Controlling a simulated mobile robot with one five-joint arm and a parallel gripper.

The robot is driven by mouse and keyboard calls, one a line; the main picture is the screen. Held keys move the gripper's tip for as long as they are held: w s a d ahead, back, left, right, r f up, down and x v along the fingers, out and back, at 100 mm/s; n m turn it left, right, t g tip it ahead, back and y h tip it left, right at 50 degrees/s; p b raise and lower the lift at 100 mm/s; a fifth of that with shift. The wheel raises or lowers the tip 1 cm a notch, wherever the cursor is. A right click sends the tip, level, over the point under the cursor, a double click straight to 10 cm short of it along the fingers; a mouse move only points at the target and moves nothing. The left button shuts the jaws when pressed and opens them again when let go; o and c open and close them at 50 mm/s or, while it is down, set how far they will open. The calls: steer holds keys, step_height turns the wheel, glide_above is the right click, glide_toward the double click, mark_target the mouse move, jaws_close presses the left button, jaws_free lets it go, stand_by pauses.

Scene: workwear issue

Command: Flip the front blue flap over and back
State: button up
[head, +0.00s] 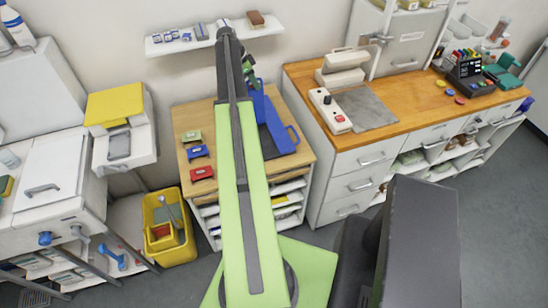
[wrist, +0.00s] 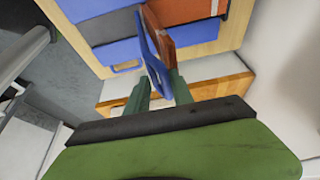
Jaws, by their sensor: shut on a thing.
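My gripper (wrist: 160,88) has its two green fingers closed around a thin blue flap (wrist: 152,58). The flap stands nearly edge-on in the wrist view, with an orange-brown face (wrist: 158,32) right beside it. In the head view my gripper (head: 250,72) is at the far side of the wooden-topped unit, partly hidden by my arm. A blue panel with a handle loop (head: 275,130) lies on that top, right of my arm. In the wrist view a flat blue panel (wrist: 112,52) lies beyond the fingers. Where the flap is hinged cannot be told.
Green, blue and red small items (head: 198,152) lie on the wooden top (head: 185,120) left of my arm. A wall shelf (head: 205,40) is close above my gripper. A drawer bench (head: 350,165) stands right, a yellow bin (head: 158,215) front left.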

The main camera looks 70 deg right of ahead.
steer(key=shift+o, duration=1.1)
steer(key=w+d, duration=0.4)
steer(key=d, duration=0.1)
steer(key=shift+f, duration=0.45)
steer(key=shift+r, duration=0.1)
